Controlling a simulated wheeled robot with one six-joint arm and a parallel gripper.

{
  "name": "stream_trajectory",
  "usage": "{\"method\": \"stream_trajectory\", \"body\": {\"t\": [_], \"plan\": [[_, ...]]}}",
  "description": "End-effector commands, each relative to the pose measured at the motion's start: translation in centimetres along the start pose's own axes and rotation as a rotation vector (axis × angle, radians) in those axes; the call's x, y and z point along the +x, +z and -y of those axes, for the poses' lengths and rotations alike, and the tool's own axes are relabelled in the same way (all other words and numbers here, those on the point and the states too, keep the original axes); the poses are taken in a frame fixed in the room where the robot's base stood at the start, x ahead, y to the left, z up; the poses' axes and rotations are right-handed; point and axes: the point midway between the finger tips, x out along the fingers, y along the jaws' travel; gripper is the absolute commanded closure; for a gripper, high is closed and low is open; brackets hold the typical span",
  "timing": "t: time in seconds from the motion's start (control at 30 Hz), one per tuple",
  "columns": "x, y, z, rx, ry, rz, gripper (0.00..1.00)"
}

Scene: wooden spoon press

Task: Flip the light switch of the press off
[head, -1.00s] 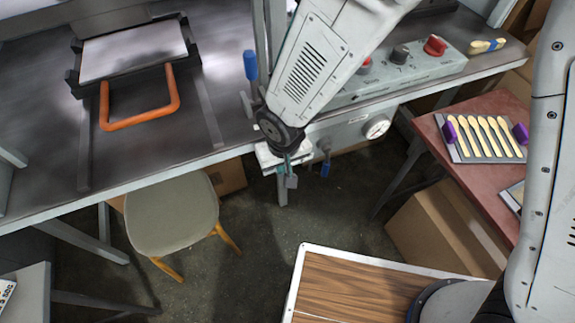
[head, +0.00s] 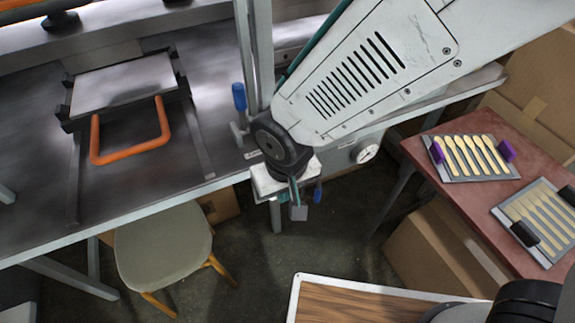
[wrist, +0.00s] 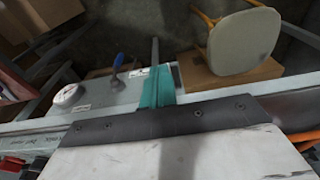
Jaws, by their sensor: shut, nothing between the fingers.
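My gripper (head: 296,200) points down just in front of the press table's front edge, its teal fingers closed with nothing between them. The shut fingers also show in the wrist view (wrist: 157,88), against the table's front panel. The press bench (head: 140,175) has a dark metal top and a pale front rail. Its front carries a round white gauge (head: 365,152) and a blue-handled lever (head: 318,192) beside my gripper. In the wrist view the lever (wrist: 118,63) hangs left of the fingers. I cannot pick out the light switch for certain; my arm hides much of the bench.
An orange-handled tray (head: 132,155) lies on the bench at left. A stool (head: 163,245) stands below. A red side table (head: 480,215) with spoon trays and cardboard boxes (head: 440,240) are at right. Open floor lies below my gripper.

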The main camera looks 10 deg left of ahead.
Motion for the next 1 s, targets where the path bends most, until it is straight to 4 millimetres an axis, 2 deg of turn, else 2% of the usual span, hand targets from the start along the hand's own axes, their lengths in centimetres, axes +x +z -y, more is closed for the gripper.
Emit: {"method": "stream_trajectory", "body": {"t": [0.1,0.3,0.4,0.77,0.87,1.0], "plan": [[0.1,-0.5,-0.3,0.012,0.001,-0.001,1.00],[-1.7,-6.4,-0.4,0.036,-0.007,-0.026,1.00],[-2.7,-8.1,-0.2,0.022,-0.009,-0.025,1.00],[-3.0,-8.2,-0.1,0.001,-0.006,-0.013,1.00],[-2.5,-8.2,-0.1,0.001,-0.006,-0.012,1.00],[-0.7,-8.1,-0.1,0.001,-0.005,-0.009,1.00]]}}
